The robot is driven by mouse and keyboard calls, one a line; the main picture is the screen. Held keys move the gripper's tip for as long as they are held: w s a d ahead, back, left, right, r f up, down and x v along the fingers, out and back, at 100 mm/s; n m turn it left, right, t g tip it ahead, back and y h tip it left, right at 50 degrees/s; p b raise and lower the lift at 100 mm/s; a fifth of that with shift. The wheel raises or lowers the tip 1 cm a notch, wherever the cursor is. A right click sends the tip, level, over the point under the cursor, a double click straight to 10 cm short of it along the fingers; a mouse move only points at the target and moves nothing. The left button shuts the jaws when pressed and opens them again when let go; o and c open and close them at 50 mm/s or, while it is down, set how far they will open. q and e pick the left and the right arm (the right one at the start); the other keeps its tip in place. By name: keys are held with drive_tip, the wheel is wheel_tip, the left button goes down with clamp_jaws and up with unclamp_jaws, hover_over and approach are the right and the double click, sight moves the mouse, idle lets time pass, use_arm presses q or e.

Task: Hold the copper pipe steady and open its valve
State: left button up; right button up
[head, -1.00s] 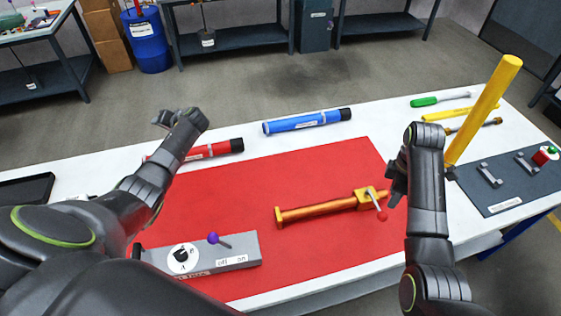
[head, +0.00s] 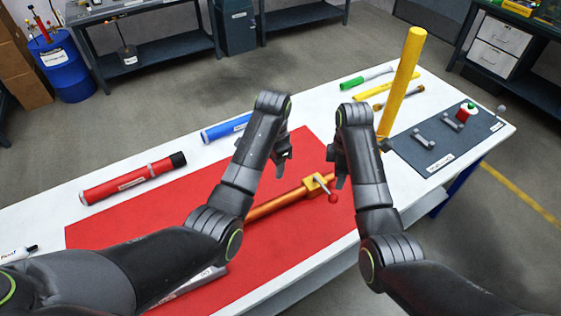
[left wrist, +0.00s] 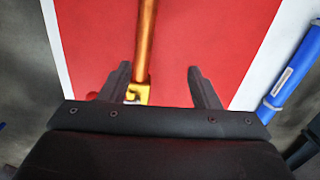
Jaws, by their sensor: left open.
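The copper pipe (head: 277,205) lies on the red mat (head: 130,213), with its brass valve (head: 316,184) at the right end. The valve's lever ends in a red ball (head: 333,198). My left gripper (head: 283,153) is open and empty above the mat, beyond the pipe in the head view. In the left wrist view, the pipe (left wrist: 145,40) and valve (left wrist: 138,92) show beside the left finger of my left gripper (left wrist: 158,82), whose gap is mostly over bare mat. My right gripper (head: 337,167) is near the valve, above and beside it; its finger gap is unclear.
A yellow upright post (head: 402,80) stands just right of my right arm. Red (head: 133,180) and blue (head: 225,129) tubes lie along the far side of the white table. A dark mat (head: 450,135) with brackets is at right. My left arm covers part of the red mat.

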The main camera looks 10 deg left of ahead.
sight(280, 198)
use_arm(q)
drive_tip(key=shift+m+h, duration=0.3)
drive_tip(key=shift+m, duration=0.2)
drive_tip(key=f, duration=0.5)
drive_tip(key=d+f, duration=0.1)
drive_tip(key=f, duration=0.5)
drive_tip(key=d+f, duration=0.1)
drive_tip(key=f, duration=0.4)
drive_tip(key=shift+s+d+f, duration=0.2)
drive_tip(key=shift+s, duration=0.15)
